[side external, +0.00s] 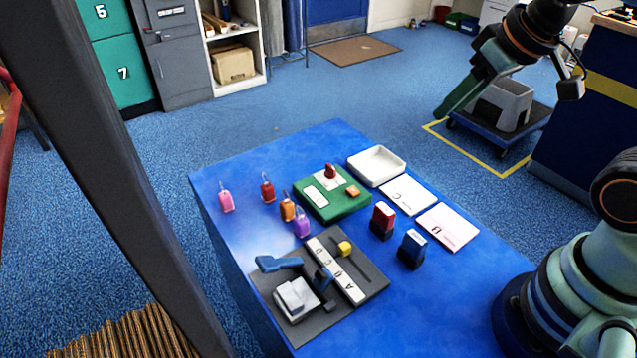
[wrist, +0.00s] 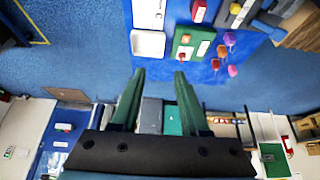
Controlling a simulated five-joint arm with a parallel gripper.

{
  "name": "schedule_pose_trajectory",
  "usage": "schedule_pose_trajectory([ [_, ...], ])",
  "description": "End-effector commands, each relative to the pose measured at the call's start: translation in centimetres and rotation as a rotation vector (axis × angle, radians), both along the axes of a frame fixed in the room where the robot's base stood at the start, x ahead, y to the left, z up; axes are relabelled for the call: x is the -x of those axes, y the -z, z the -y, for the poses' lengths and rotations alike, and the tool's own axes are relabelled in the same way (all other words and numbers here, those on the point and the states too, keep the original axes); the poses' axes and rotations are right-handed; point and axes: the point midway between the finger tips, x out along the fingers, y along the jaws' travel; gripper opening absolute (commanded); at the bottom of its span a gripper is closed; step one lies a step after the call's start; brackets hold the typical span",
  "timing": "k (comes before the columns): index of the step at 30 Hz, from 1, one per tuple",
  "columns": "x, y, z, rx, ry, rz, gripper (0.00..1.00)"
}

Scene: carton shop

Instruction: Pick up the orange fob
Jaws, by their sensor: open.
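The orange fob (side external: 287,209) stands on the blue table (side external: 240,167), between a red fob (side external: 267,189) and a purple fob (side external: 302,227), left of the green board. It also shows small in the wrist view (wrist: 222,51), in the cluster right of the green board. A pink fob (side external: 226,202) stands at the table's left. My gripper (side external: 440,112) is raised in the air beyond the table's far right side, well apart from the fobs. In the wrist view its two green fingers (wrist: 159,74) are apart with nothing between them.
A grey plate (side external: 372,289) with a clamp-like fixture (side external: 296,299) is at the front.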

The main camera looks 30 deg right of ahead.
Motion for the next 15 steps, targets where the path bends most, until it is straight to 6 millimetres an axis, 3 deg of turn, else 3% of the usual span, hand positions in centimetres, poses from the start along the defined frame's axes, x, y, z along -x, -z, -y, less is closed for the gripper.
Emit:
schedule_pose_trajectory([
  [8, -0.4, -0.2, -0.3, 0.010, -0.027, -0.009, 0.45],
  [15, -4.0, -1.0, -3.0, 0.095, -0.281, -0.093, 0.45],
])
